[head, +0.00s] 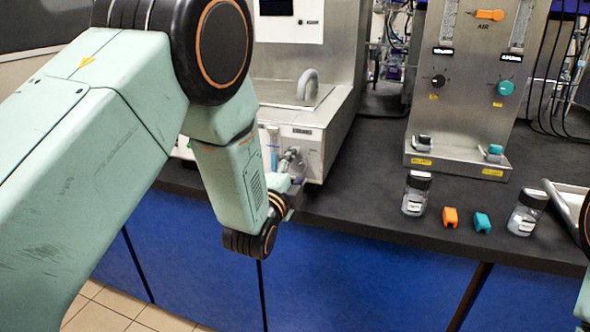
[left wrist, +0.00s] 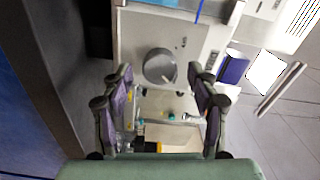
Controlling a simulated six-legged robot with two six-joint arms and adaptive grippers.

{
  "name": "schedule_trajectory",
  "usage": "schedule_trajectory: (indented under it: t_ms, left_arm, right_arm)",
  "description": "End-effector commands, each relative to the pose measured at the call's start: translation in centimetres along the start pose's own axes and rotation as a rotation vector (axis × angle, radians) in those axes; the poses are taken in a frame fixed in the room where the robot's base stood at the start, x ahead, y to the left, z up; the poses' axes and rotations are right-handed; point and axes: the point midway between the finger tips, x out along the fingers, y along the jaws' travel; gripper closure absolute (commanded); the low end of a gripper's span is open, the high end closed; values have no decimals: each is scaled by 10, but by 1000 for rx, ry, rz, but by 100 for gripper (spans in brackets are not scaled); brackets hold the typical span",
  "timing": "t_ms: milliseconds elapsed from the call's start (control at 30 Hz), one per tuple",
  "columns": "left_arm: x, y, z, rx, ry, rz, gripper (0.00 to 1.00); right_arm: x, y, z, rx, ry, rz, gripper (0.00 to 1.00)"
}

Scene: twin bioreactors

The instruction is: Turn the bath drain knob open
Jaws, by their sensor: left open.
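The bath unit (head: 312,135) is a steel box on the bench, with a labelled front panel at its lower right. A grey knob-like fitting (head: 290,158) sticks out of that panel. In the left wrist view a round grey disc (left wrist: 160,66) with a pale pointer mark lies ahead of the fingers; I cannot tell for sure that it is the drain knob. My left gripper (head: 290,188) is close to the fitting, partly hidden by my wrist. Its purple-padded fingers (left wrist: 160,104) are spread, with nothing clearly held between them. Contact with the fitting cannot be seen.
A steel gas panel (head: 465,120) with knobs stands right of the bath. Two capped bottles (head: 416,194) (head: 527,213), an orange block (head: 450,217) and a teal block (head: 482,222) stand along the front of the dark bench (head: 370,205). Bare bench lies between bath and bottles.

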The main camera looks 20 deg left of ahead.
Motion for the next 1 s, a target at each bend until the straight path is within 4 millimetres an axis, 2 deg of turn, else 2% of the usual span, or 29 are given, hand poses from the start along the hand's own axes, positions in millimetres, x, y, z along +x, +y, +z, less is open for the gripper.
schedule_trajectory:
  t_ms: [167,267,700,800,1000]
  left_arm:
    - [-3,1,0,0,0,2,40]
    - [-12,1,0,0,0,2,40]
    - [-91,1,0,1,1,3,40]
    - [-105,1,0,1,-1,3,40]
    - [-119,0,0,0,0,0,40]
  right_arm:
    - [0,0,0,0,0,0,60]
    - [0,0,0,0,0,0,60]
    - [0,0,0,0,0,0,60]
    - [0,0,0,0,0,0,60]
    - [0,0,0,0,0,0,60]
